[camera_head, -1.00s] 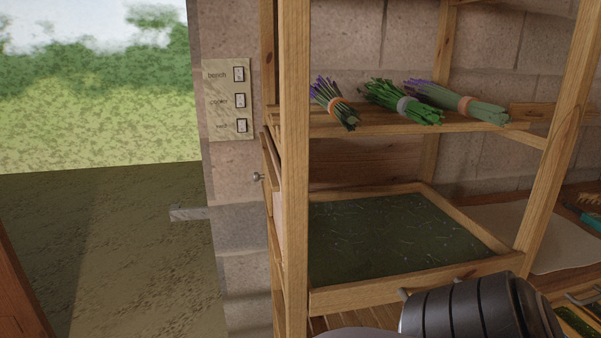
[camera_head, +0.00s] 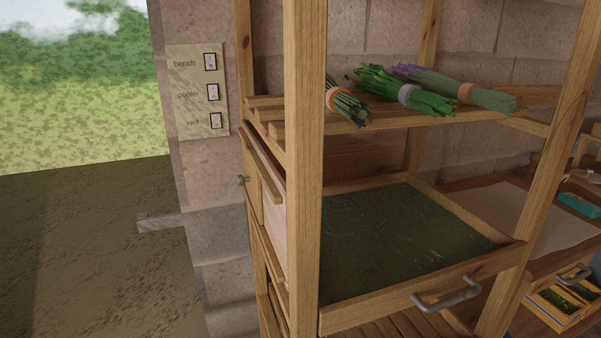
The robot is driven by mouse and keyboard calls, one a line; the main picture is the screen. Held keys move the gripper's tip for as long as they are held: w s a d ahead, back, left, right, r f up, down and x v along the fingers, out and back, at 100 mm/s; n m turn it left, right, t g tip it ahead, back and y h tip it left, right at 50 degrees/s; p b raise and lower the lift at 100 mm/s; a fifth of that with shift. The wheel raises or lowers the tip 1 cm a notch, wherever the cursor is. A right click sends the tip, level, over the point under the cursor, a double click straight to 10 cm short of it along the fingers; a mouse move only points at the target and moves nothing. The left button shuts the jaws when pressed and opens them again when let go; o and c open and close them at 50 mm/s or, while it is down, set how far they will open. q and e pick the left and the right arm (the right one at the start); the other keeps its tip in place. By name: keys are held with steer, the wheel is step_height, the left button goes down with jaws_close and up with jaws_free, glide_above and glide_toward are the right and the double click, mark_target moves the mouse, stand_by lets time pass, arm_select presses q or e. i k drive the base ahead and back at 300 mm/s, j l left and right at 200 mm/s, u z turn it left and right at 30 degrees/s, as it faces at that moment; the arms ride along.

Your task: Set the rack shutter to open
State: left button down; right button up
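The wooden rack (camera_head: 305,200) stands in the middle and right of the head view. On its left side is a pale panel with a wooden edge strip (camera_head: 264,166), which looks like the shutter; I see it at a steep angle and cannot tell its setting. A small metal knob (camera_head: 242,180) sticks out at the rack's left side, by the panel. Neither of my grippers is in view.
Herb bundles (camera_head: 410,92) lie on the upper shelf. A mesh tray (camera_head: 405,240) with a metal handle (camera_head: 447,296) sits below. A switch plate (camera_head: 198,92) is on the wall at left. The open doorway is left of it. A bench with small items is at right.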

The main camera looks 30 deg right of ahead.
mark_target(253, 178)
steer(key=i+z, duration=0.2)
steer(key=z, duration=0.15)
steer(key=i+j+z, duration=0.1)
steer(key=z, duration=0.2)
steer(key=i+j+z, duration=0.2)
steer(key=z, duration=0.15)
steer(key=i, duration=0.05)
